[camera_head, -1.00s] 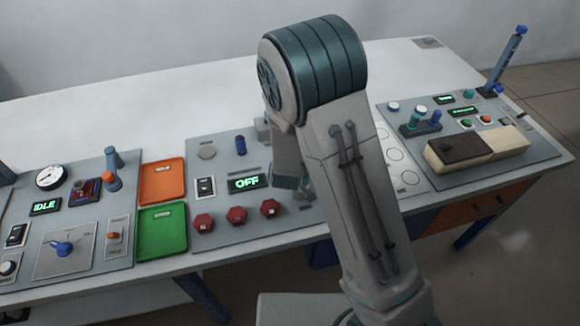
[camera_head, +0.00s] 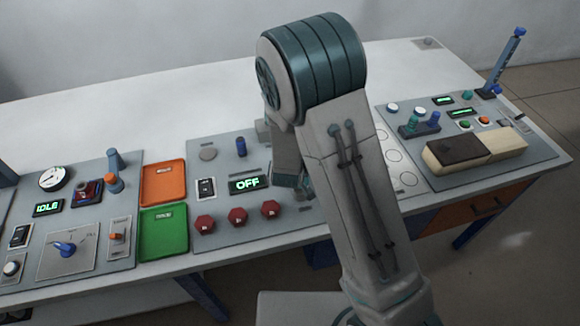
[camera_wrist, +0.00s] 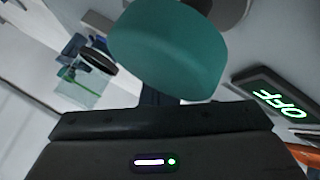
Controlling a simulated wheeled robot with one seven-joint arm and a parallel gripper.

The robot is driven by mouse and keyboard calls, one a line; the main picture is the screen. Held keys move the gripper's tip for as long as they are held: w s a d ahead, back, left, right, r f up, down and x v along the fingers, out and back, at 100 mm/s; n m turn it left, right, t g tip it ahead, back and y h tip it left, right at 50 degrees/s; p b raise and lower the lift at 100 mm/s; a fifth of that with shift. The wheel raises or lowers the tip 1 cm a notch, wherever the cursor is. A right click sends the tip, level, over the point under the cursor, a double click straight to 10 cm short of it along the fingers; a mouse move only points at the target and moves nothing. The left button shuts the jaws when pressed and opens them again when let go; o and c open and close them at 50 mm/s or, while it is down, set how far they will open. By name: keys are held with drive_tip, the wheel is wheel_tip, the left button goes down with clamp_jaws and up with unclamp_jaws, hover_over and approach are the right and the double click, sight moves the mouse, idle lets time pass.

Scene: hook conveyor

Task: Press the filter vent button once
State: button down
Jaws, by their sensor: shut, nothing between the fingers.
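In the wrist view a large teal round cap (camera_wrist: 168,48) fills the upper middle. It stands right at the shut fingers of my gripper (camera_wrist: 160,95), which partly disappear behind or under it. I cannot tell whether they touch. No label shows on the cap, so I cannot tell if it is the filter vent button. A lit display reading OFF (camera_wrist: 281,101) is to its right; the same display (camera_head: 248,184) shows on the middle panel in the head view. There my arm hides the panel's right part, the cap and most of my gripper.
Three red hexagonal knobs (camera_head: 237,216) line the middle panel's front. An orange tray (camera_head: 163,184) and a green tray (camera_head: 163,232) lie to its left. The left panel has a gauge (camera_head: 53,178) and a blue knob (camera_head: 66,248).

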drive_tip(key=shift+r+p, duration=2.2)
drive_tip(key=shift+r, duration=0.35)
drive_tip(key=shift+r, duration=0.15)
drive_tip(key=s+d+r+m+g+y, duration=0.2)
drive_tip(key=s+d+r+m, duration=0.1)
drive_tip(key=r, duration=0.6)
drive_tip(key=s+d+r+m+g, duration=0.1)
drive_tip(key=s+d+r+m, duration=0.1)
drive_tip(key=s+d+r, duration=0.2)
drive_tip(key=s+d+r+m+g+h, duration=0.1)
drive_tip(key=s+d+r, duration=0.3)
drive_tip(key=s, duration=0.6)
drive_tip(key=s+d+r+m+g, duration=0.1)
drive_tip(key=s+d+r+m, duration=0.1)
drive_tip(key=s+d+r, duration=0.2)
drive_tip(key=s+r+b, duration=0.1)
drive_tip(key=s, duration=0.2)
drive_tip(key=shift+s+d+m+h, duration=0.3)
